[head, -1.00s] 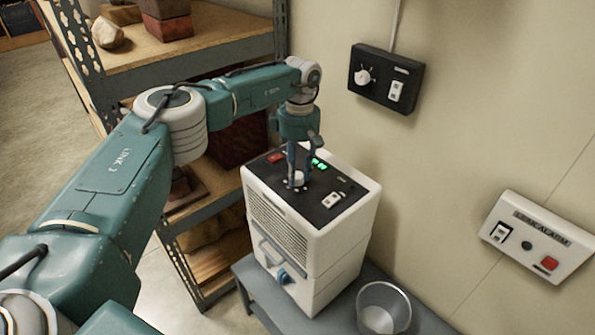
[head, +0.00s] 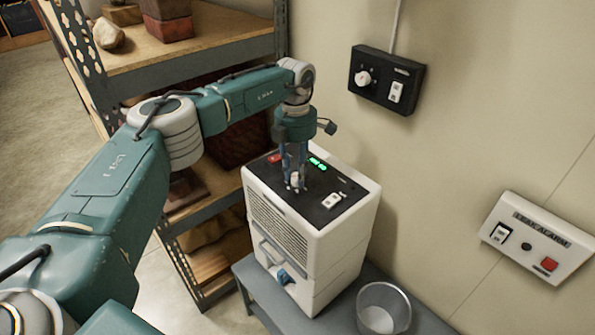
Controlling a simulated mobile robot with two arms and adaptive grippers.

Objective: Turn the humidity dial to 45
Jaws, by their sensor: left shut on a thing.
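The white dehumidifier (head: 335,232) stands on a grey bench, with a black control panel (head: 318,214) on top. The panel bears a white dial (head: 295,179), a green lit display (head: 318,164), a red button (head: 275,158) and a white rocker switch (head: 333,200). My left gripper (head: 295,184) points straight down and is shut on the dial. Its fingers hide much of the dial, so the setting cannot be read. The display digits are too small to read. My right gripper is not in view.
A black wall box (head: 386,78) with a knob and switch hangs above. A leak alarm panel (head: 537,238) is on the wall at right. Shelving (head: 200,45) with boxes and stones stands behind my left arm.

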